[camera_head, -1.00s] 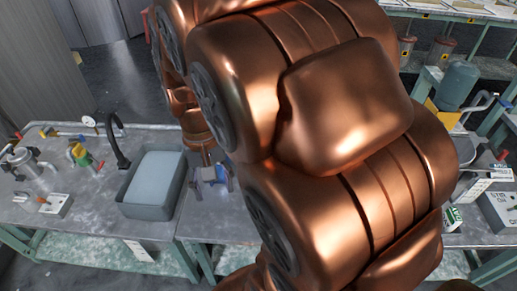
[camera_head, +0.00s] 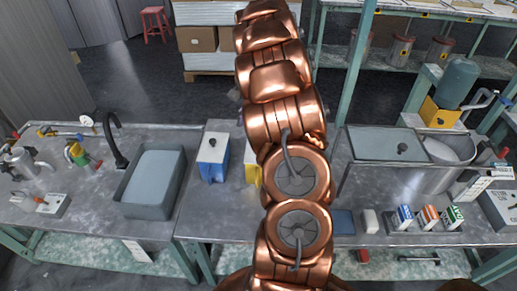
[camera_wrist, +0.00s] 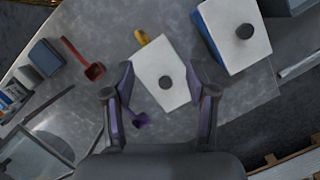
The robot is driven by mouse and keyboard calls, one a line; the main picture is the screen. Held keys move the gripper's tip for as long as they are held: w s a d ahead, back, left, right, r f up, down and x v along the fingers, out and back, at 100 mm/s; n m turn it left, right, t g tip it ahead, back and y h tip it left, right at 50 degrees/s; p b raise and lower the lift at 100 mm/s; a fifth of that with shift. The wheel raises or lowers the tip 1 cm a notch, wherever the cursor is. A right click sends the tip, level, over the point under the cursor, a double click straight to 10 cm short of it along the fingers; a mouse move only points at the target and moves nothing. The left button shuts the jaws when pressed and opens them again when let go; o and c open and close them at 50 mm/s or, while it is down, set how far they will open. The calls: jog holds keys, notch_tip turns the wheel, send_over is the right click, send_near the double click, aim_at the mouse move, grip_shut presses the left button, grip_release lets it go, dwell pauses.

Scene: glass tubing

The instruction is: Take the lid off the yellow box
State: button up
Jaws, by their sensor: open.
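The yellow box (camera_head: 253,168) stands on the metal table, mostly hidden behind my arm in the head view. In the wrist view a white lid with a black knob (camera_wrist: 163,82) is in the middle, with a small yellow part (camera_wrist: 142,37) showing at its upper edge. The lid appears to be on the box. My gripper (camera_wrist: 161,70) is open, its two fingers on either side of the lid in the picture, apparently above it and holding nothing. The head view hides the gripper behind the arm.
A blue box with a white lid (camera_head: 213,150) stands close by, to the left; it also shows in the wrist view (camera_wrist: 233,35). A red scoop (camera_wrist: 88,65) and a purple object (camera_wrist: 141,120) lie near. A grey basin (camera_head: 153,185) is further left.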

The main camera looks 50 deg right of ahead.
jog(key=shift+d+f+m+t+y, duration=0.3)
jog(key=shift+d+f+m, duration=0.3)
jog(key=shift+d+f, duration=1.25)
jog(key=shift+d+f+m+t+y, duration=0.3)
jog(key=shift+d+f+m, duration=0.3)
jog(key=shift+d+f, duration=1.25)
jog(key=shift+w+p+x, duration=0.15)
jog(key=shift+p+x, duration=0.45)
jog(key=shift+x, duration=0.8)
jog(key=shift+w+p+x, duration=0.15)
jog(key=shift+p+x, duration=0.45)
jog(key=shift+x, duration=0.8)
jog(key=shift+d, duration=0.1)
grip_shut()
